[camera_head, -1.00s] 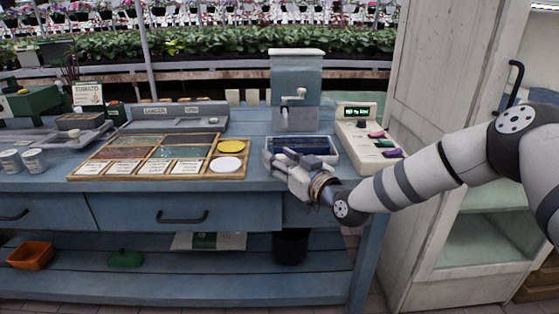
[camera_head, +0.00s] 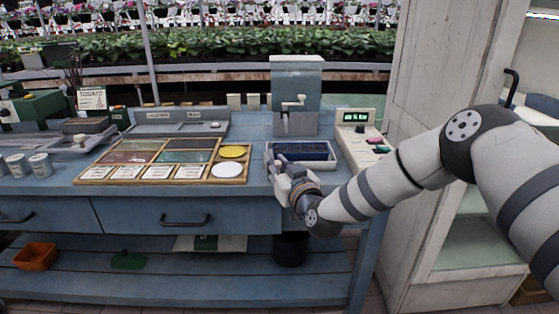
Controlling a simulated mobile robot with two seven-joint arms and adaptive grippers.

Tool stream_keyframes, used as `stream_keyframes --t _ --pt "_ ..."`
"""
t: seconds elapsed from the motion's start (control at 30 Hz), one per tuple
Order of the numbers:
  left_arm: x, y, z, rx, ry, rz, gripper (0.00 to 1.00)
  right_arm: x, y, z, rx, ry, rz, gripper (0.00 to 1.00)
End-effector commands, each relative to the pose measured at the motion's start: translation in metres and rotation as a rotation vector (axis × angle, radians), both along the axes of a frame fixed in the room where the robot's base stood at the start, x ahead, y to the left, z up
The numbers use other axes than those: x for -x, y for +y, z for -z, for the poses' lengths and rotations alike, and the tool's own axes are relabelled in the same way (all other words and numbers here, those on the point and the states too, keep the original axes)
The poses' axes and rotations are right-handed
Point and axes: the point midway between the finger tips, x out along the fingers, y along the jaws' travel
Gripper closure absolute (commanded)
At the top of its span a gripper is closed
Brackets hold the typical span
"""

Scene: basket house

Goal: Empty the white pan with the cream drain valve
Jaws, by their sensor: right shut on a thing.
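A white pan (camera_head: 333,155) with a dark blue inside sits on the blue bench, in front of a grey-blue box-like unit (camera_head: 297,75). A cream crank-like lever (camera_head: 292,103) shows on the front of that unit. My right gripper (camera_head: 277,168) is at the pan's front left corner and covers part of its near rim. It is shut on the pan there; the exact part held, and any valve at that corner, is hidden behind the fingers. My left gripper is not in view.
A wooden sorting tray (camera_head: 75,180) with colour panels, labels and two discs lies left of the pan. A cream device (camera_head: 356,139) with a green display stands to the right. A black bucket (camera_head: 291,249) stands on the lower shelf below. A pale cabinet (camera_head: 432,110) is at right.

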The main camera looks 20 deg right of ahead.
Motion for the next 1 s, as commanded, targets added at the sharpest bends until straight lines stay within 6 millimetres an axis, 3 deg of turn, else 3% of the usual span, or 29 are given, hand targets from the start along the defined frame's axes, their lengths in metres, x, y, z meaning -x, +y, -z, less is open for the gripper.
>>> stream_keyframes --t 0.23,0.27,0.33,0.67,0.77,1.0 --pt "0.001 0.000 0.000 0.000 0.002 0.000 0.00 0.000 0.000 0.000 0.000 -0.003 0.003 1.00" --pt "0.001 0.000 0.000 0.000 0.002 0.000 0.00 0.000 0.000 0.000 0.000 -0.003 0.003 0.77" --pt "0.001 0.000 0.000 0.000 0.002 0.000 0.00 0.000 0.000 0.000 0.000 -0.003 0.002 0.61" --pt "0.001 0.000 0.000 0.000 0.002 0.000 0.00 0.002 0.000 0.000 0.000 -0.001 0.001 0.60" --pt "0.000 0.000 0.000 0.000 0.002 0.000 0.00 0.015 -0.001 0.000 0.001 0.000 0.000 0.60" --pt "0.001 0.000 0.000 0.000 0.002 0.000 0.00 0.080 -0.007 0.001 -0.001 0.001 0.001 0.60"
